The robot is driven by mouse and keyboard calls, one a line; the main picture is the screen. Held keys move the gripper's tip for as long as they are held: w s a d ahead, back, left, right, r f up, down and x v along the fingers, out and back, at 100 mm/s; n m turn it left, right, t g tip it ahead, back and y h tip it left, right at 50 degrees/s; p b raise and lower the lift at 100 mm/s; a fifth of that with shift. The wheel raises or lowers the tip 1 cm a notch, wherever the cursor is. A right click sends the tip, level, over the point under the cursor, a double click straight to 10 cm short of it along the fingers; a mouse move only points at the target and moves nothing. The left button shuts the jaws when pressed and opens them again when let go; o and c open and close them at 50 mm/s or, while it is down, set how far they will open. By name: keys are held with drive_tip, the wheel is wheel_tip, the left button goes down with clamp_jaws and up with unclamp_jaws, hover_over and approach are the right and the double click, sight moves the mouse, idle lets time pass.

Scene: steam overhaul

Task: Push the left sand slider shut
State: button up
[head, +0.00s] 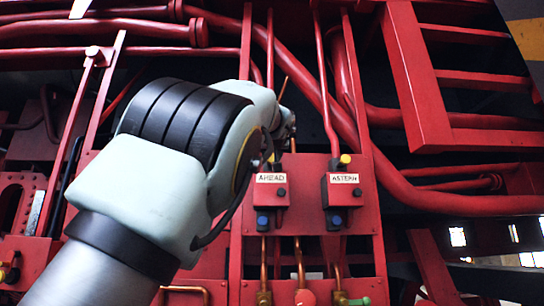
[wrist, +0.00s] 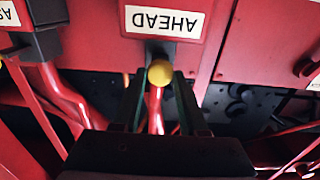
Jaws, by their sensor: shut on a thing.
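In the head view my arm and wrist hide most of the gripper.
A matching red box marked ASTERN (head: 343,192), with its own yellow knob (head: 345,159), stands close on the right. Red pipes (head: 331,100) run above and behind. Copper pipes and valves (head: 301,272) lie below. A red ladder-like frame (head: 430,90) is at upper right.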

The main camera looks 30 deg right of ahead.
clamp_jaws()
idle(0.8)
